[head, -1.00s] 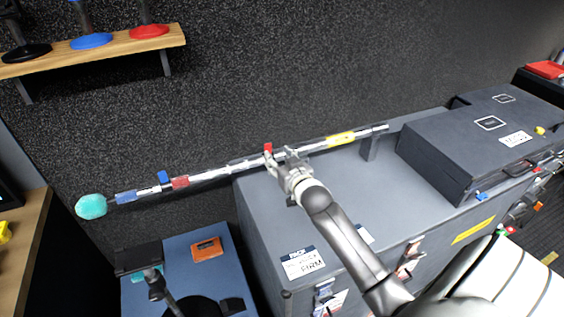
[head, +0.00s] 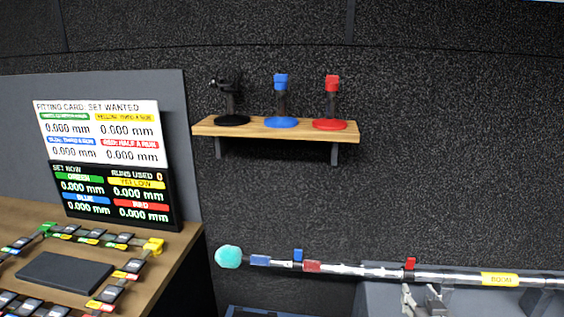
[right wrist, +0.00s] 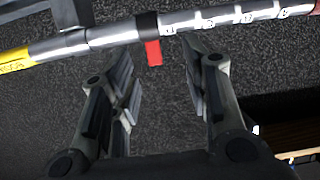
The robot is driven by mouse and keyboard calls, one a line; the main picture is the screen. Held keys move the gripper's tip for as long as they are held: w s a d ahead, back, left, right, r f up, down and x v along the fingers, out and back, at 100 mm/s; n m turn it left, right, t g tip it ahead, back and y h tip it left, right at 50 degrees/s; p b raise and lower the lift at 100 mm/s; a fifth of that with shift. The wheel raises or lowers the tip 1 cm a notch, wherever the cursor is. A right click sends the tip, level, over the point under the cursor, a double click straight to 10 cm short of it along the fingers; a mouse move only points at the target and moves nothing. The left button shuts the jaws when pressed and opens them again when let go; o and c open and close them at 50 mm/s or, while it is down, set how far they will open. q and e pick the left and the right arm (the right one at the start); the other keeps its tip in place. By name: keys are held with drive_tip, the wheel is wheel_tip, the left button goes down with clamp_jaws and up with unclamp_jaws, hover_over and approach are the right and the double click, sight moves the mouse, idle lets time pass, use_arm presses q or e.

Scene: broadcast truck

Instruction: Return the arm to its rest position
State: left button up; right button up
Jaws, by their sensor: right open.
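My right gripper (head: 425,300) shows at the lower right of the head view, just below a long silver pole (head: 345,269). In the right wrist view the gripper (right wrist: 160,75) is open and empty, with its two fingers spread. The pole (right wrist: 112,36) crosses beyond the fingertips, and its red tab (right wrist: 153,52) hangs between them. The tab also shows in the head view (head: 410,264). I cannot tell whether the fingers touch the pole. The rest of the right arm is out of the head view. My left gripper is not in view.
The pole has a teal foam tip (head: 228,257) and a yellow band (head: 500,280). A wooden shelf (head: 205,130) holds black, blue and red stands. Display boards (head: 115,195) and a wooden desk (head: 185,255) with small tagged pieces are at left. A grey case lies under the pole.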

drive_tip(key=s+a+f+n+g+y, duration=0.1)
drive_tip(key=s+a+f+g, duration=0.25)
drive_tip(key=s+a, duration=0.45)
drive_tip(key=s+a+f+n+g+y, duration=0.1)
drive_tip(key=s+a+f+n+g, duration=0.2)
drive_tip(key=s, duration=1)
drive_tip(key=s+a+f+g+y, duration=0.1)
drive_tip(key=s+a+f+g, duration=0.3)
drive_tip(key=s+a, duration=0.45)
wheel_tip(320, 180, down, 25)
drive_tip(key=s+d+g, duration=0.1)
drive_tip(key=s+d, duration=0.1)
drive_tip(key=s, duration=0.1)
drive_tip(key=s+d+f+g, duration=0.1)
drive_tip(key=s+d+f, duration=0.1)
drive_tip(key=s+f, duration=1.4)
drive_tip(key=shift+s+d+f+n, duration=0.2)
drive_tip(key=shift+s+d+n, duration=0.1)
drive_tip(key=shift+n, duration=0.1)
drive_tip(key=shift+g, duration=0.25)
